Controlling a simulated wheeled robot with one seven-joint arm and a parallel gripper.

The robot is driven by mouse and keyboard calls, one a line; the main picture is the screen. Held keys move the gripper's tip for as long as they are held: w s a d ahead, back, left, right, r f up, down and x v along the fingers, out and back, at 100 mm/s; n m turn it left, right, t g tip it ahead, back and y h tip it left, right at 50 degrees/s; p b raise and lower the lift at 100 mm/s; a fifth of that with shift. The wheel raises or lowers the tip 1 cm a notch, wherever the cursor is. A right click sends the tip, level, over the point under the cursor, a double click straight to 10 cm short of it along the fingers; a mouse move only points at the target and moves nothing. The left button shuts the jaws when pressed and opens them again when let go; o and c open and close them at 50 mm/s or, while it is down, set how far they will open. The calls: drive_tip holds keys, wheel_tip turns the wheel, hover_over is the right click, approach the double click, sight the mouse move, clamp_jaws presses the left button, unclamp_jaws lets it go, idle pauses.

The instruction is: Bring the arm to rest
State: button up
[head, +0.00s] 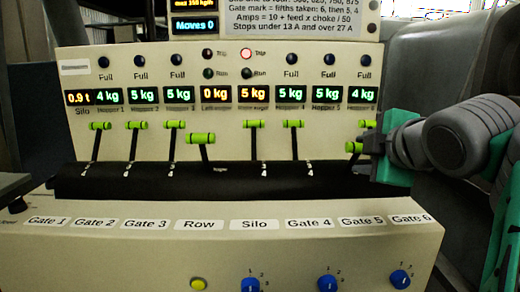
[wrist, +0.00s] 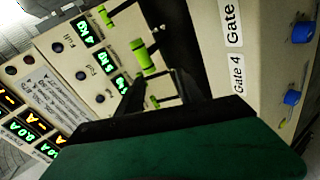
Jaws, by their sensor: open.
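A raised handle (head: 367,124) shows just behind the gripper. The Gate 1 (head: 100,125), Gate 2, Gate 3, Silo and Gate 4 handles are up.
The console (head: 200,250) has blue knobs (head: 327,284) and a yellow button (head: 198,284) on its front. Displays (head: 250,95) run above the levers; a red Trip lamp (head: 246,53) is lit. A grey machine body (head: 420,70) stands close behind my arm at right.

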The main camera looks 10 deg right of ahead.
drive_tip(key=w+a+f+m+g+y+p, duration=0.1)
drive_tip(key=a+f+m+g+p, duration=0.2)
drive_tip(key=p, duration=0.5)
drive_tip(key=a+f+m+g+y+p, duration=0.1)
drive_tip(key=a+m+g+y+p, duration=0.1)
drive_tip(key=a+m+p, duration=0.35)
drive_tip(key=s+a+f+m+g+h+p, duration=0.1)
drive_tip(key=s+a+f+m+g+p, duration=0.1)
drive_tip(key=s+p, duration=0.3)
drive_tip(key=s+a+f+m+g+h+p, duration=0.1)
drive_tip(key=s+a+f+m+g+p, duration=0.1)
drive_tip(key=s+f+m+p, duration=0.2)
drive_tip(key=s+p, duration=0.2)
drive_tip(key=p, duration=0.1)
drive_tip(key=shift+s+f+g+p, duration=0.2)
drive_tip(key=shift+f+g+p, duration=0.1)
drive_tip(key=shift+g+p, duration=0.1)
